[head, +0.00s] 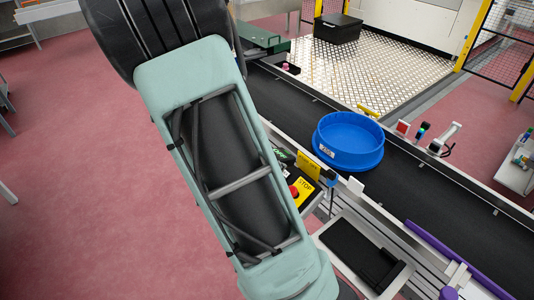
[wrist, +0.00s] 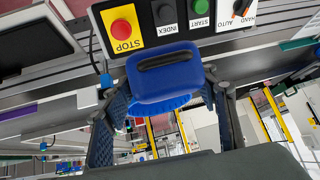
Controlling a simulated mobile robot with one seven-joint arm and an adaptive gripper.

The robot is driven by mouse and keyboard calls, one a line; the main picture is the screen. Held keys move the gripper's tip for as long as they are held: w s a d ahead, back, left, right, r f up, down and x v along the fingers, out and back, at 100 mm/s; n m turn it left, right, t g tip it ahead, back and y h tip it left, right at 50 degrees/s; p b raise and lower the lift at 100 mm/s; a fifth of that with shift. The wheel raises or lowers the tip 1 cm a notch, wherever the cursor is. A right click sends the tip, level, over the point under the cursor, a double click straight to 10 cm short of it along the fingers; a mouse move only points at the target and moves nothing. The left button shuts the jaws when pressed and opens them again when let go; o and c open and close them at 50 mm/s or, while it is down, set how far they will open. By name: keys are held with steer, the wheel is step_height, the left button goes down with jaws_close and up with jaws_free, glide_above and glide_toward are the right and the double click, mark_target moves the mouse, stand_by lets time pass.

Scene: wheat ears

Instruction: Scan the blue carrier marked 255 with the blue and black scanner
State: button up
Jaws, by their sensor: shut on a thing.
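The blue carrier (head: 350,141) is a round, open tub on the black conveyor belt, right of centre in the head view. A small white label (head: 326,151) is on its near left side; its number is too small to read surely. My gripper (wrist: 164,92) is shut on the blue and black scanner (wrist: 160,84) in the wrist view, with one finger on each side of it. The scanner's blue body with a dark slot faces the camera. In the head view my arm hides the gripper and the scanner.
A control panel with a red stop button (wrist: 121,27) lies beyond the scanner in the wrist view. The conveyor belt (head: 440,190) runs diagonally, with rails along it. Small devices (head: 440,140) stand on its far side. A black tray (head: 357,254) lies on the near side.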

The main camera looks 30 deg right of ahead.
mark_target(281, 157)
steer(key=shift+d+f+b, duration=0.45)
steer(key=shift+d+b, duration=0.2)
steer(key=shift+w+d+f+b, duration=0.1)
steer(key=shift+d+f+b, duration=0.2)
steer(key=shift+d+b, duration=0.4)
steer(key=shift+w+d+f+b, duration=0.1)
steer(key=shift+d+f+b, duration=0.25)
steer(key=shift+d, duration=0.6)
steer(key=shift+r, duration=0.1)
